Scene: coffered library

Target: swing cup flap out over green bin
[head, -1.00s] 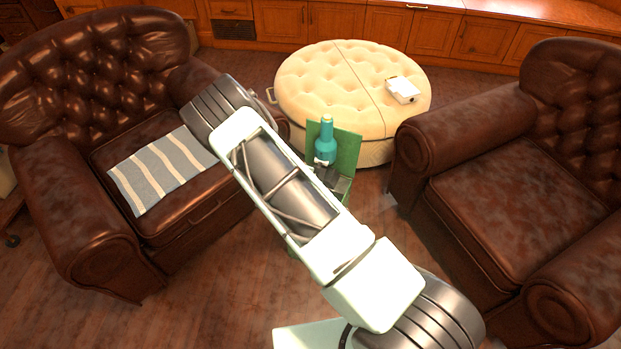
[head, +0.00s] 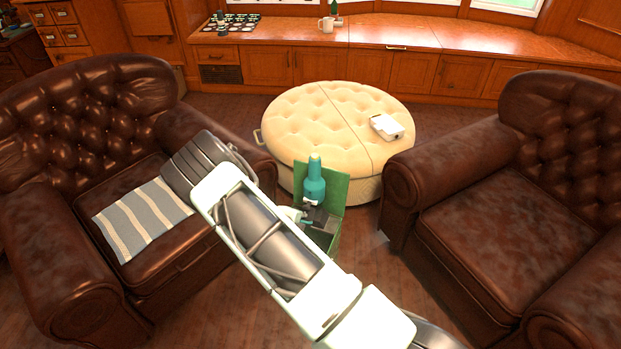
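A teal bottle-shaped thing (head: 315,188) with a pale yellow top stands upright in front of the raised back wall of the green bin (head: 338,188). The bin is on the floor in front of the round ottoman. My gripper (head: 313,213) is at the base of the teal thing, small and dark, partly hidden behind my arm. I cannot tell whether its fingers are open or shut, or whether they touch the teal thing. A small white part shows just left of them. I cannot make out a cup flap. My arm hides the bin's lower left part.
A cream ottoman (head: 300,130) with a white box (head: 386,127) on it stands behind the bin. Brown leather armchairs stand left (head: 85,110) and right (head: 480,230). A striped cloth (head: 143,218) lies on the left one.

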